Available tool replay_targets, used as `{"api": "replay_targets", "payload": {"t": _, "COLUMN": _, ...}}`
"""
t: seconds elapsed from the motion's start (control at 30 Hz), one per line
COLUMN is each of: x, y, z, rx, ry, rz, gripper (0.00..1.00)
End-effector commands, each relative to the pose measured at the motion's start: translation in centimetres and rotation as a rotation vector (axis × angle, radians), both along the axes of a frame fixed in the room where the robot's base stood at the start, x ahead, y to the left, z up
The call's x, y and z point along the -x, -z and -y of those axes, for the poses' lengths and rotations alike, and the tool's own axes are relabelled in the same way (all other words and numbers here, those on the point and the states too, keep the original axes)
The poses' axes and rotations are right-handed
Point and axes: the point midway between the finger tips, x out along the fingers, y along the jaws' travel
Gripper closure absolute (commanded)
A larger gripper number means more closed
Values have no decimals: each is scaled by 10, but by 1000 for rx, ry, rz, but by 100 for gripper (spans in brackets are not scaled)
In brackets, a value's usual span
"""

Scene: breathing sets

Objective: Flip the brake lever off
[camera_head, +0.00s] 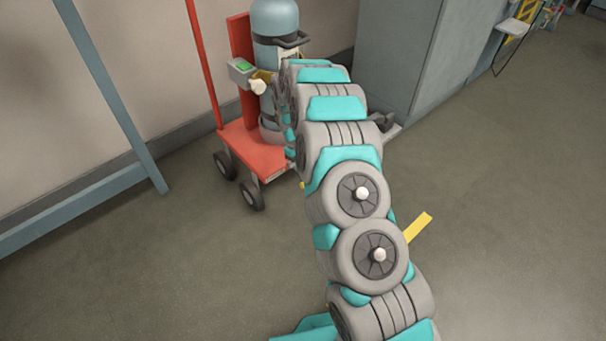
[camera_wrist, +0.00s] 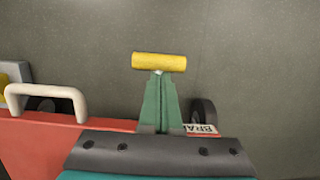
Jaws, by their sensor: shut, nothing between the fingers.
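In the wrist view, the brake lever's yellow cylindrical grip (camera_wrist: 159,62) lies crosswise above the red cart edge. A white label (camera_wrist: 202,129) reading "BRA", partly covered, is at the cart's edge to the right. My gripper (camera_wrist: 158,74) shows its green fingers shut together, with nothing between them. The fingertips are at the lower edge of the yellow grip in the picture; I cannot tell whether they touch it. The lever's shaft is hidden behind the fingers. In the head view my arm reaches to the cart and hides my gripper.
The red cart (camera_head: 256,149) carries a blue-grey cylinder (camera_head: 275,22) and stands near the wall. A white handle (camera_wrist: 46,92) is left in the wrist view. A grey cabinet (camera_head: 400,50) is behind. A yellow strip (camera_head: 418,227) shows beside my arm. Floor at right is clear.

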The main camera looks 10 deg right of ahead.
Motion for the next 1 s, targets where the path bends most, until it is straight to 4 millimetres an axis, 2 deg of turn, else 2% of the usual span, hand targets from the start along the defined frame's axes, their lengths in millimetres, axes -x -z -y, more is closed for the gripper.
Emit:
{"api": "replay_targets", "payload": {"t": 0.27, "x": 0, "y": -8, "z": 1, "rx": 62, "ry": 1, "rz": -109, "gripper": 100}}
{"api": "replay_targets", "payload": {"t": 0.7, "x": -4, "y": -21, "z": -1, "rx": 59, "ry": 1, "rz": -101, "gripper": 100}}
{"api": "replay_targets", "payload": {"t": 1.0, "x": -4, "y": -21, "z": -2, "rx": 57, "ry": 1, "rz": -101, "gripper": 100}}
